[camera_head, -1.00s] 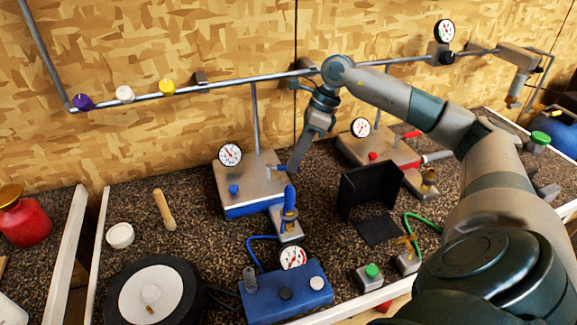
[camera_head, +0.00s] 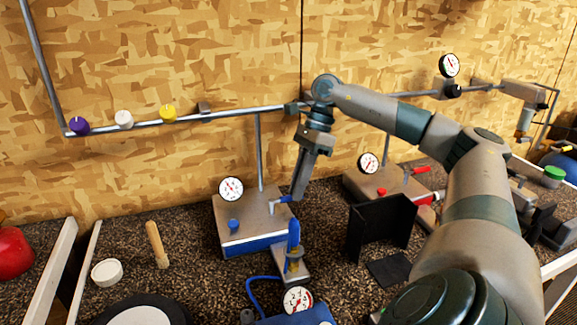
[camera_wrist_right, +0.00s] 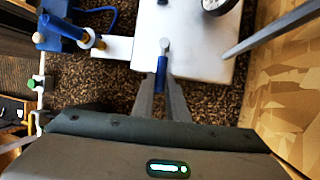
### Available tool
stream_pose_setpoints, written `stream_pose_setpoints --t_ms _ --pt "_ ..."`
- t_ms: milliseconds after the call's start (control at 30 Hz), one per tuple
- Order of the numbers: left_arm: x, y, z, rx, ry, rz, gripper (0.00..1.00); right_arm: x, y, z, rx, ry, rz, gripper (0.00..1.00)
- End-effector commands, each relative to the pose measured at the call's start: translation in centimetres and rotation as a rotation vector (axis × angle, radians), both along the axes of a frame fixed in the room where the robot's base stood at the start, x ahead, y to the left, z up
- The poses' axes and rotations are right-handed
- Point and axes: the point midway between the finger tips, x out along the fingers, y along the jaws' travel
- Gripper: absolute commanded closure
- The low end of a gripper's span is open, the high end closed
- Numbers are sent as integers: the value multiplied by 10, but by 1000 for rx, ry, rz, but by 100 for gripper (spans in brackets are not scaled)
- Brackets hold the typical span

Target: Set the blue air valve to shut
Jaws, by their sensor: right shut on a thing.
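The blue air valve's lever (camera_head: 284,199) sticks out from the right side of a metal box with a blue base (camera_head: 240,222). In the right wrist view the blue lever (camera_wrist_right: 161,75) runs from a pale round pivot (camera_wrist_right: 164,45) back between my fingers. My right gripper (camera_head: 297,196) reaches down at the box's right side. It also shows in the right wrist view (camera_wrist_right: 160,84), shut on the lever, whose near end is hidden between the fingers. My left gripper is not in view.
A blue upright part (camera_head: 293,235) stands just in front of my right gripper. A black angled screen (camera_head: 383,228) and a red-based box (camera_head: 375,187) are to the right. A metal pipe (camera_head: 225,115) runs along the wall behind.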

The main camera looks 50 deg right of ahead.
Motion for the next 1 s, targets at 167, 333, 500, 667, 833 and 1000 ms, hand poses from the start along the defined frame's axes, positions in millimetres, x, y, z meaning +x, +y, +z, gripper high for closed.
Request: stream_pose_setpoints --t_ms 167,333,500,667,833,1000 --pt "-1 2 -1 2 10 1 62 -1 -3 2 -2 -6 4 100" --pt "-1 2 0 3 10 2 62 -1 -3 2 -2 -6 4 100" --pt "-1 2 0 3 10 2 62 -1 -3 2 -2 -6 4 68" --pt "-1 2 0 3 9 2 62 -1 -2 1 -1 -4 4 68" --pt "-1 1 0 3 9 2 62 -1 -2 1 0 -2 5 68" --pt "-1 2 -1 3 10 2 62 -1 -2 7 1 -3 5 68"
